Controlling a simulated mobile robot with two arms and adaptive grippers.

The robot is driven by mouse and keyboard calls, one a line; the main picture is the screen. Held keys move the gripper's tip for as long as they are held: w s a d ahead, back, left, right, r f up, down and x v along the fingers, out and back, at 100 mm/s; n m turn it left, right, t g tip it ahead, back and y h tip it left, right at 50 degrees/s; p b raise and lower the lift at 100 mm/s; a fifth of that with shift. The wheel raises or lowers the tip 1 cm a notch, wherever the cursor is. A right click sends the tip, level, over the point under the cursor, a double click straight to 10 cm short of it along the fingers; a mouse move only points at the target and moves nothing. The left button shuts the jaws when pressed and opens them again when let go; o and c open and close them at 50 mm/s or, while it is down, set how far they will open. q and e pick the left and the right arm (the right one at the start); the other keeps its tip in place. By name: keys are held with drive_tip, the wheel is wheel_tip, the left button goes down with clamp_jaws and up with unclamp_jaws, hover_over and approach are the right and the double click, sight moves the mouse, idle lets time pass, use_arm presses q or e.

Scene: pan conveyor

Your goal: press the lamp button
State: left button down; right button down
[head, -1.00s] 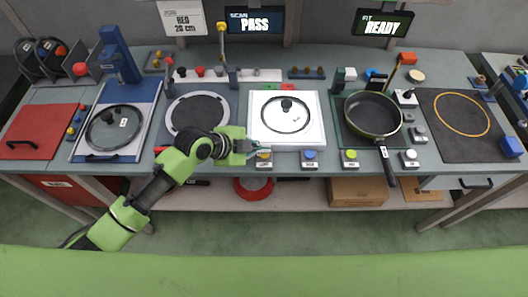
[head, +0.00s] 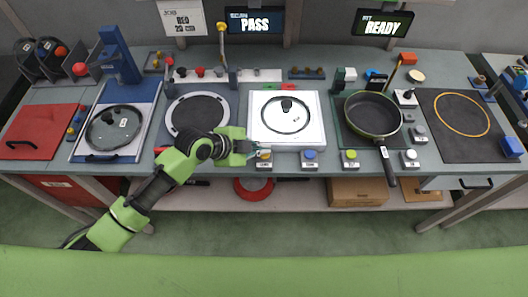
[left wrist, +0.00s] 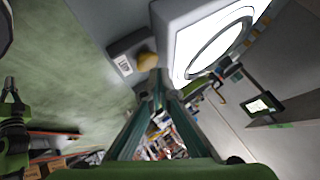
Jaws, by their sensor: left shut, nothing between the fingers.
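The lamp button is a small grey box with an orange-yellow cap (head: 265,154) at the table's front edge, below the white light panel (head: 256,139). It also shows in the left wrist view, with the yellow cap (left wrist: 147,61) beside a label reading LAMP. My left gripper (head: 260,149) is shut and empty, its fingertips close by the cap. In the left wrist view the fingertips (left wrist: 158,84) lie just below and right of the cap in the picture. I cannot tell whether they touch it. My right gripper is not in view.
A glass lid (head: 286,115) lies on the light panel. Similar boxes with a blue button (head: 310,154), a yellow-green one (head: 350,154) and a white one (head: 410,154) stand to the right. A pan (head: 373,115) has its handle over the front edge.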

use_arm(q)
drive_tip(key=shift+f, duration=0.4)
drive_tip(key=shift+f+b, duration=0.15)
drive_tip(key=shift+b, duration=0.15)
drive_tip(key=shift+r+p, duration=0.6)
wheel_tip(320, 180, up, 6)
drive_tip(key=p, duration=0.5)
drive_tip(key=shift+r, duration=0.1)
idle(0.6)
